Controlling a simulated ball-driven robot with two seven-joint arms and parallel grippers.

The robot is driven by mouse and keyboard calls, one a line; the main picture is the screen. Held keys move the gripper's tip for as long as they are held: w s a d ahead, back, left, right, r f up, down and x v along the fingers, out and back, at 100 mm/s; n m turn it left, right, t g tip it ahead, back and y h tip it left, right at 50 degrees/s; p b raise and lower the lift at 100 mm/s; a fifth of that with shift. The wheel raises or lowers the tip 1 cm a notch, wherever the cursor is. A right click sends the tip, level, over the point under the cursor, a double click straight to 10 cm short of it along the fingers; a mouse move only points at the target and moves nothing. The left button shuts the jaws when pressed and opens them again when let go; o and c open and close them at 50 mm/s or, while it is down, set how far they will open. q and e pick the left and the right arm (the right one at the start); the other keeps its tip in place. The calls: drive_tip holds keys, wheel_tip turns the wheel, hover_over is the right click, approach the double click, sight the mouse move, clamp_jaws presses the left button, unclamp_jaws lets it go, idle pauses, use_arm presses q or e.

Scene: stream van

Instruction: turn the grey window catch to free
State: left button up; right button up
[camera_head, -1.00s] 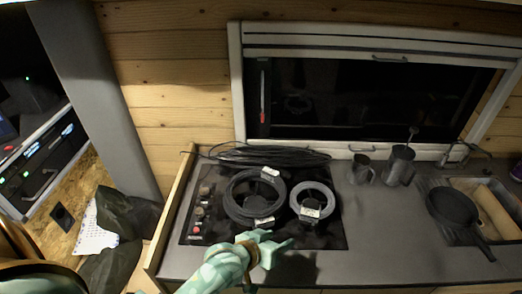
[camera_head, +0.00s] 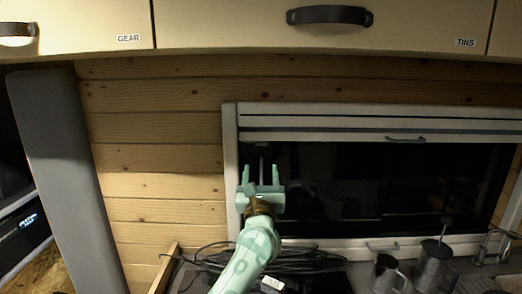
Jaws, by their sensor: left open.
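The window (camera_head: 390,190) is a dark pane in a white frame. The grey window catch (camera_head: 262,163) is a thin upright bar near the pane's left edge, and its lower part is hidden behind my gripper. My left gripper (camera_head: 260,170), pale green, is open with its two fingers pointing up, one on each side of the catch in the picture. I cannot tell whether the fingers touch it or are still in front of it. My right gripper is not in view.
Overhead lockers (camera_head: 210,25) labelled GEAR and TINS run above. A wooden wall (camera_head: 150,150) lies left of the window. Coiled black cables (camera_head: 310,262) lie on the counter below, with metal jugs (camera_head: 388,275) at the right. A grey upright panel (camera_head: 70,180) stands at the left.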

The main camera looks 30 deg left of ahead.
sight(261, 145)
use_arm(q)
drive_tip(key=b+x, duration=0.1)
drive_tip(key=x, duration=0.8)
drive_tip(key=shift+f, duration=0.2)
drive_tip(key=shift+w+a+r, duration=0.1)
drive_tip(key=shift+w+r, duration=0.05)
drive_tip(key=shift+w, duration=0.2)
drive_tip(key=shift+w+a+r, duration=0.1)
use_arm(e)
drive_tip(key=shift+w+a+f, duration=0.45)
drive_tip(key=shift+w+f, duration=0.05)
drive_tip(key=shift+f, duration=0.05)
